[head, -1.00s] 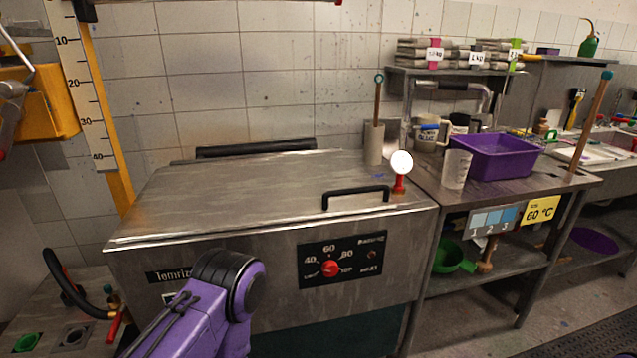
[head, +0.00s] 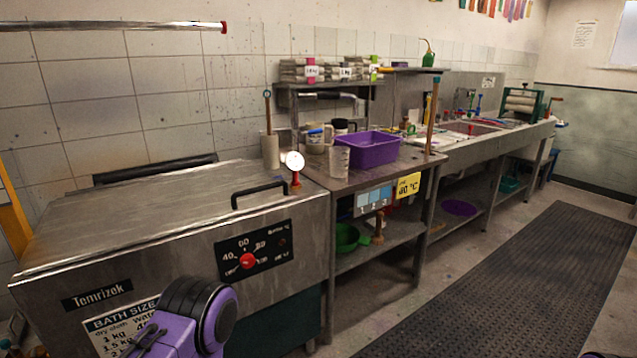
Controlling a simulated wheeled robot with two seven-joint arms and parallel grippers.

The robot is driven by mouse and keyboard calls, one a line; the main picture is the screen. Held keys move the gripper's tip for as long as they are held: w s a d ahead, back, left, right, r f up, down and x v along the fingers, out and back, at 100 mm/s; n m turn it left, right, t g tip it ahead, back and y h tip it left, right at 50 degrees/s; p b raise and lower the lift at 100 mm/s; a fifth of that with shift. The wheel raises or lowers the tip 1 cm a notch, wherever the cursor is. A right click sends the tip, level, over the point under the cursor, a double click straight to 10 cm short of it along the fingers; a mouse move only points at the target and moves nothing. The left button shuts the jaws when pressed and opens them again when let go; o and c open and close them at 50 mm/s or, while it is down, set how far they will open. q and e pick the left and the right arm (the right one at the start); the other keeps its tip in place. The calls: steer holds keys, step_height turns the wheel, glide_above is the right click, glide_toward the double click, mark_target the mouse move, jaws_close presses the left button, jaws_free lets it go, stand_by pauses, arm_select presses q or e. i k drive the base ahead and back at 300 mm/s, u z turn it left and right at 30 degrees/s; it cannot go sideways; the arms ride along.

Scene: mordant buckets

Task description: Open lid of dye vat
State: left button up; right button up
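The dye vat (head: 150,285) is a steel box at the left of the head view, with a dial panel (head: 254,252) on its front. Its flat steel lid (head: 150,212) is shut, with a black bar handle (head: 259,193) near the front right corner. A round white gauge (head: 294,161) on a red stem stands by the lid's right side. A purple arm link of mine (head: 180,330) shows in front of the vat at the bottom. Neither of my grippers can be made out in this view.
A steel table right of the vat holds a purple basin (head: 368,149), a clear beaker (head: 339,162) and mugs. A wooden stick (head: 433,115) stands at its right end. A sink counter (head: 490,133) runs beyond. A dark floor mat (head: 510,285) lies clear at the right.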

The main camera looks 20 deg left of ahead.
mark_target(125, 208)
steer(key=z, duration=0.45)
steer(key=i, duration=0.75)
steer(key=u, duration=1.4)
